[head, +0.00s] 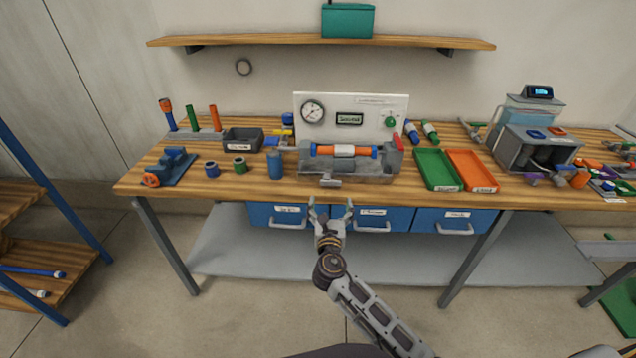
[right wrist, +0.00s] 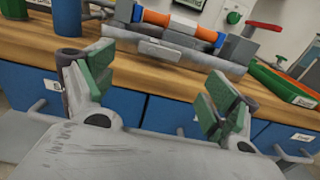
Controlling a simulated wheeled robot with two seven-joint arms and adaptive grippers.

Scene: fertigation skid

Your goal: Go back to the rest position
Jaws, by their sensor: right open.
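My right gripper (head: 331,209) is open and empty in front of the workbench's front edge, near the blue drawers. In the right wrist view its two green-padded fingers (right wrist: 155,95) stand wide apart with nothing between them. The grey test fixture (head: 350,175) stands on the bench beyond the gripper and holds an orange, white and blue cartridge (head: 342,151) lying across it. The cartridge also shows at the top of the right wrist view (right wrist: 180,25). My left gripper is not in view.
The wooden bench top (head: 400,183) carries a gauge panel (head: 350,107), a green tray (head: 436,168), an orange tray (head: 471,170), a dark bin (head: 243,140) and a blue vise (head: 172,166). Blue drawers (head: 385,218) with handles hang below its front edge. The floor before the bench is open.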

